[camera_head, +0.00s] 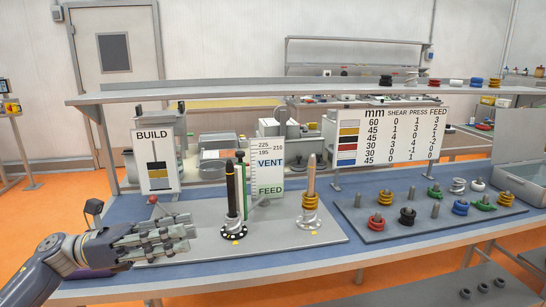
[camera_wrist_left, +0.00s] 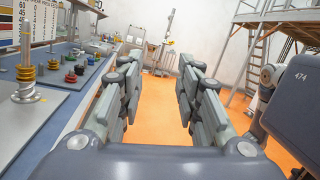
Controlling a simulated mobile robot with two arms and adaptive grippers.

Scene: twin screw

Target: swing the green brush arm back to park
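A thin green upright piece (camera_head: 244,190), which looks like the green brush arm, stands close beside the dark screw (camera_head: 231,200) on the grey plate; a thin green rod slants near it, and its exact joint is too small to tell. A second, copper-tipped screw (camera_head: 310,195) with yellow rings stands to the right. My left gripper (camera_head: 188,237) is left of the dark screw, over the plate's left end, apart from the green piece. In the left wrist view its fingers (camera_wrist_left: 158,85) are spread with nothing between them. My right gripper is not in view.
A red-knobbed lever (camera_head: 153,200) stands just behind my left gripper. The BUILD sign (camera_head: 156,161) and the number board (camera_head: 390,137) stand at the back. A peg tray (camera_head: 400,229) with coloured rings is at the right. The plate's front strip is clear.

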